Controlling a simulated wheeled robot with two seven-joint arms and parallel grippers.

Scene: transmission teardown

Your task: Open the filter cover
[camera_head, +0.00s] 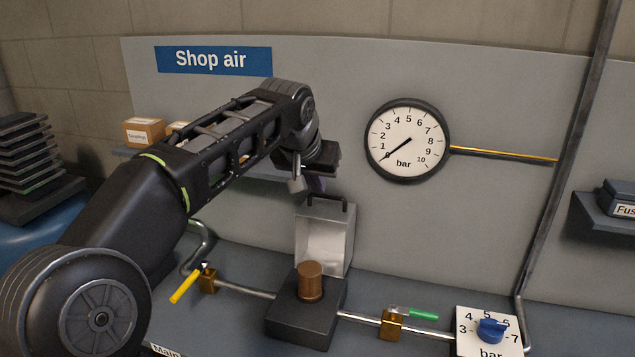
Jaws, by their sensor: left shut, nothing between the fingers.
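The filter housing is a dark box (305,318) on the bench with a brown filter cylinder (311,281) standing exposed in its top. The filter cover (325,236) is a grey metal plate that stands upright behind the filter, swung open, with a dark handle (327,200) at its upper edge. My left gripper (317,184) is shut and empty, just above the cover's handle. Its fingertips are partly hidden, and I cannot tell whether they touch the handle. My right gripper is out of view.
A pipe runs through the housing, with a yellow-lever valve (188,283) on the left and a green-lever valve (414,313) on the right. A blue regulator knob (491,330) sits at the right. The wall gauge (408,140) reads about zero. Boxes (144,131) stand on a shelf behind my arm.

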